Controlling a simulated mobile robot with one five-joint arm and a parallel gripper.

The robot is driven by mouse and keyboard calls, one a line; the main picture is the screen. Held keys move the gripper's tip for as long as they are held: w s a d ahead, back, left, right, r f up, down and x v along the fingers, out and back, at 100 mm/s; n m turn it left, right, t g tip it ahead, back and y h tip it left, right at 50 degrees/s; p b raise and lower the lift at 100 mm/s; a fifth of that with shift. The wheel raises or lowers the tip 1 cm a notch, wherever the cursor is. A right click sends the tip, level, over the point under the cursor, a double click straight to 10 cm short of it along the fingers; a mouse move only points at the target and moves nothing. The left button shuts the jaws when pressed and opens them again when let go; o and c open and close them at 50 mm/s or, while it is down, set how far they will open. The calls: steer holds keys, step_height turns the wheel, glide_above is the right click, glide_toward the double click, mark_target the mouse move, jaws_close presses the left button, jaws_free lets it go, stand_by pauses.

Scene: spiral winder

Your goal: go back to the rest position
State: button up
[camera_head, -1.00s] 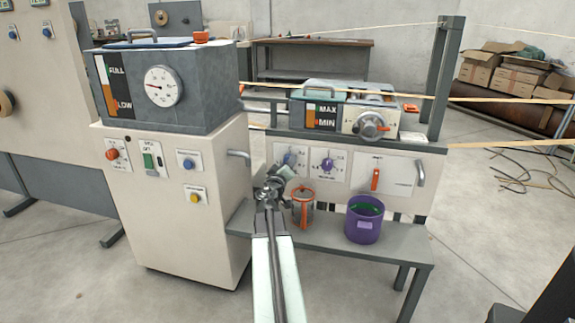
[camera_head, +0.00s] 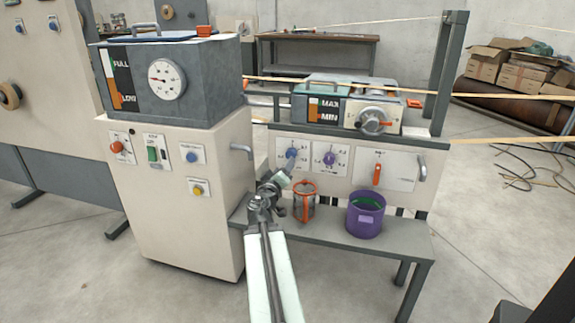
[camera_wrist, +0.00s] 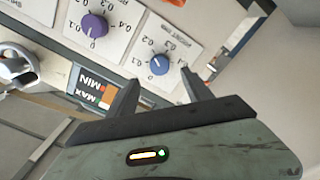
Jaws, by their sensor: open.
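My gripper (camera_head: 283,178) is in front of the left part of the white control panel (camera_head: 342,191), just below the blue knob (camera_head: 291,153). In the wrist view my gripper (camera_wrist: 159,77) has its two dark fingers spread with nothing between them. The blue knob (camera_wrist: 159,65) shows just beyond the fingertips, and I cannot tell whether they touch it. The purple knob (camera_wrist: 94,25) is clear of the fingers.
A jar with an orange frame (camera_head: 304,203) and a purple bucket (camera_head: 365,215) stand on the grey bench (camera_head: 396,240), close right of my arm. A white cabinet (camera_head: 185,225) stands left. Strips (camera_head: 500,97) stretch across the right side.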

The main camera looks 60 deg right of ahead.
stand_by(0.4)
steer(key=w+a+f+g+y+p, duration=0.15)
steer(key=w+a+f+y, duration=0.4)
steer(key=a, duration=0.85)
steer(key=w+a+f+g+y+p, duration=0.1)
steer(key=w+a+f+y+p, duration=0.45)
steer(key=a, duration=0.95)
steer(key=s+a+f+n+g+y, duration=0.1)
steer(key=a+f+n+g+y, duration=0.15)
steer(key=a, duration=1.35)
steer(key=s+a+f+n+g+y, duration=0.1)
steer(key=a+f+n+y, duration=0.25)
steer(key=a, duration=1.25)
step_height(320, 180, up, 38)
steer(key=p, duration=3.7)
steer(key=shift+d+m+p, duration=0.25)
steer(key=shift+m+p, duration=0.05)
steer(key=shift+p, duration=0.05)
